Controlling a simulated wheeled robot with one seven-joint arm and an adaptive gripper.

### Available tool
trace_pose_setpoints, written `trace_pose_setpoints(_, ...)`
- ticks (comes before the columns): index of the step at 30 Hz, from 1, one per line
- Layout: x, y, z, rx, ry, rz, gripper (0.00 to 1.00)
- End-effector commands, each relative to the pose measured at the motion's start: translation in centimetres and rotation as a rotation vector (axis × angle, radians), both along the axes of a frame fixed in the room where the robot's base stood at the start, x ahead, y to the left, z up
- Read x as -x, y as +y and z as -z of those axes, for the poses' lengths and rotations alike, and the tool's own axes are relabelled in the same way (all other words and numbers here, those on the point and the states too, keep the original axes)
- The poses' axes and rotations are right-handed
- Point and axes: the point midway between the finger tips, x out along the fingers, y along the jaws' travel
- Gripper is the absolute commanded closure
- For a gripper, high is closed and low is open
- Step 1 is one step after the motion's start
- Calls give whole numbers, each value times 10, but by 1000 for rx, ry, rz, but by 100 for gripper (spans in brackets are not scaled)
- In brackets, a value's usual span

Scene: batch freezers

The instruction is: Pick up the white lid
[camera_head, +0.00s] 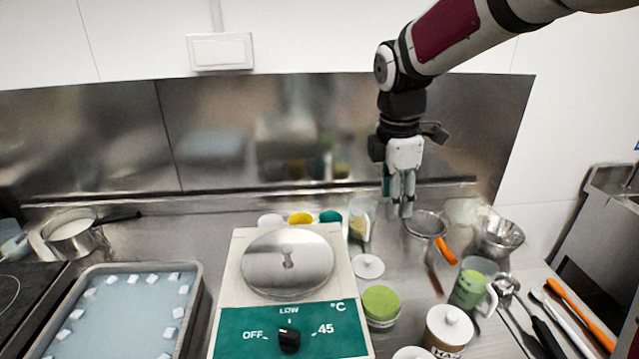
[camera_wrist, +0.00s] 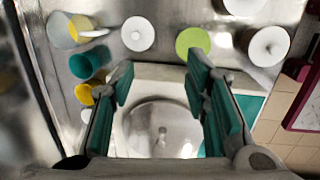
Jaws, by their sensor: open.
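A small round white lid (camera_head: 368,266) with a knob lies on the steel counter, right of the freezer's round steel cover. It also shows in the wrist view (camera_wrist: 138,34), near the top and beyond my fingertips. My gripper (camera_head: 404,207) hangs pointing down above the back of the counter, up and to the right of the lid. In the wrist view my gripper (camera_wrist: 160,76) has its green-padded fingers spread, with nothing between them. A jar with a similar white knobbed lid (camera_head: 455,315) stands at the front right.
The batch freezer (camera_head: 235,300) with its steel cover (camera_head: 287,262) stands left of the lid. A green-topped container (camera_head: 381,303) is just in front of it. A cup (camera_head: 361,222), a strainer (camera_head: 426,224) and a green-filled jug (camera_head: 468,290) stand nearby. A steel wall closes the back.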

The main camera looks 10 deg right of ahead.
Motion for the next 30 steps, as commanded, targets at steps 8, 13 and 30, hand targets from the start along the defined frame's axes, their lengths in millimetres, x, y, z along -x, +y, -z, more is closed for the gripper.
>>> trace_pose_setpoints(8, -75, -3, 84, -40, 121, -451, 58)
trace_pose_setpoints(13, -90, -3, 103, -58, 139, -566, 58)
trace_pose_setpoints(30, -91, -3, 186, -59, 142, -585, 58)
